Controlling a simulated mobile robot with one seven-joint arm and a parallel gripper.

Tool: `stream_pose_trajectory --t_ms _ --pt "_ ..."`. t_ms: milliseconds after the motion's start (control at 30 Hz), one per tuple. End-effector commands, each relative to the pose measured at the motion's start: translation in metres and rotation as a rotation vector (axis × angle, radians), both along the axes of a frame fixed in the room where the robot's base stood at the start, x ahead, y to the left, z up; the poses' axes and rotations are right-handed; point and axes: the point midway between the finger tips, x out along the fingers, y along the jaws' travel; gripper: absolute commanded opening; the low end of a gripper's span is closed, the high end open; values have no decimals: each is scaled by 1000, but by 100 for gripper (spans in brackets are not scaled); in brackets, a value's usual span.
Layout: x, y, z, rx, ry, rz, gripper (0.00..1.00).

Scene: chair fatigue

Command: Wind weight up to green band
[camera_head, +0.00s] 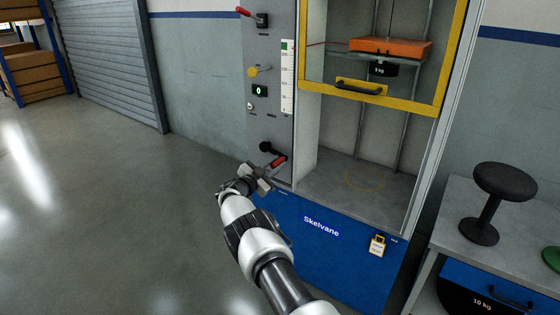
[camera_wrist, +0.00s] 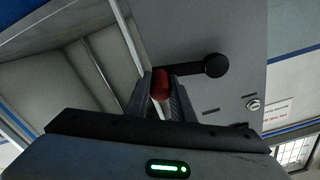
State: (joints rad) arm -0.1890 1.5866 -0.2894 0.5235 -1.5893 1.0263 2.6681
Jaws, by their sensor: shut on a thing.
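The orange weight (camera_head: 390,46) hangs high in the test machine, with a black block (camera_head: 382,69) marked in kg under it. A white scale (camera_head: 288,85) on the grey panel has a green band (camera_head: 287,45) at its top. A thin red line (camera_head: 318,44) runs from the weight's side toward the scale, near the band's height; exact alignment is unclear. My gripper (camera_head: 268,172) is at the crank low on the panel. In the wrist view my fingers are shut around the red crank grip (camera_wrist: 160,84); the black crank hub (camera_wrist: 215,66) lies to its right.
A yellow-framed guard (camera_head: 362,95) with a black handle is raised over the machine opening. The chamber floor (camera_head: 345,185) looks clear. A red lever (camera_head: 243,11) and yellow knob (camera_head: 253,71) sit higher on the panel. A black stool (camera_head: 504,182) stands on the right bench.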

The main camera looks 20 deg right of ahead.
Motion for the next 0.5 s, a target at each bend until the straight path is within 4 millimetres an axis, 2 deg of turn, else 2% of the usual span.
stream_pose_trajectory --t_ms 33,100,500 --pt "-2 -3 -8 15 -8 -7 0" --pt "-2 -3 -10 28 -25 -6 0" --pt "-2 -3 -16 64 -68 -8 0"
